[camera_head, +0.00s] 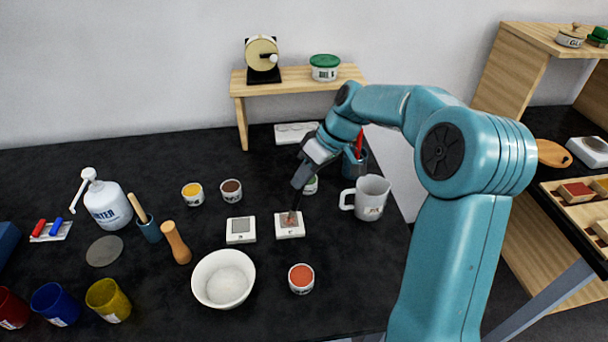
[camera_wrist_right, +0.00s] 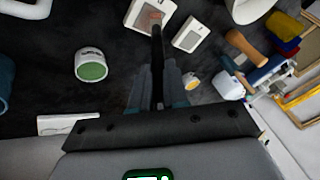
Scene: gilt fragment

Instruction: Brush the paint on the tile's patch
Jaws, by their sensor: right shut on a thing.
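A white tile (camera_head: 289,226) lies on the dark table; its square patch bears a reddish smear. It also shows in the wrist view (camera_wrist_right: 136,21). My right gripper (camera_head: 301,178) is above it, shut on a thin dark brush (camera_wrist_right: 157,48). The brush points down and its tip meets or hovers just over the patch; I cannot tell which. A second tile (camera_head: 240,231) with a plain grey patch lies to its left. A pot of orange-red paint (camera_head: 301,279) stands in front of the tile. My left gripper is not in view.
A white mug (camera_head: 369,199) is to the right. Yellow (camera_head: 193,195), brown (camera_head: 231,192) and green (camera_head: 311,185) pots stand behind. A wooden shelf (camera_head: 290,88) is at the back.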

